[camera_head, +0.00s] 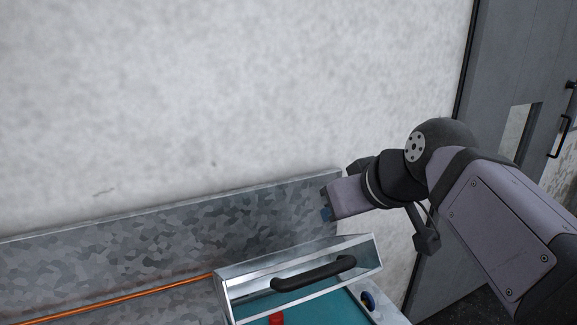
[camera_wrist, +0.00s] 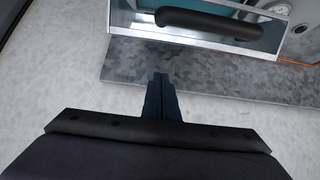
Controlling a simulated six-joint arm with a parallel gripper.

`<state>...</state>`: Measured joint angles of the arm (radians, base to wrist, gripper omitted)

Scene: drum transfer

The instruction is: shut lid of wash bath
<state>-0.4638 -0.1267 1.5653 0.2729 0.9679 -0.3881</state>
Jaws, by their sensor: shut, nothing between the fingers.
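The wash bath (camera_head: 228,297) is a metal box with teal inside, at the bottom of the head view. Its lid (camera_head: 233,282) stands raised at the back, with a black bar handle (camera_head: 313,272) on it. In the wrist view the lid (camera_wrist: 135,28) and handle (camera_wrist: 208,23) show at the top. My gripper (camera_head: 326,214) is shut and empty, above and behind the lid, apart from it. Its dark blue fingers (camera_wrist: 161,88) are together in the wrist view, pointing toward the lid.
A galvanised metal backsplash (camera_head: 110,258) runs along the wall behind the bath, with an orange pipe (camera_head: 120,301) in front. A red object (camera_head: 277,319) shows inside the bath and a blue knob (camera_head: 367,299) at its right. A grey door (camera_head: 500,80) stands at right.

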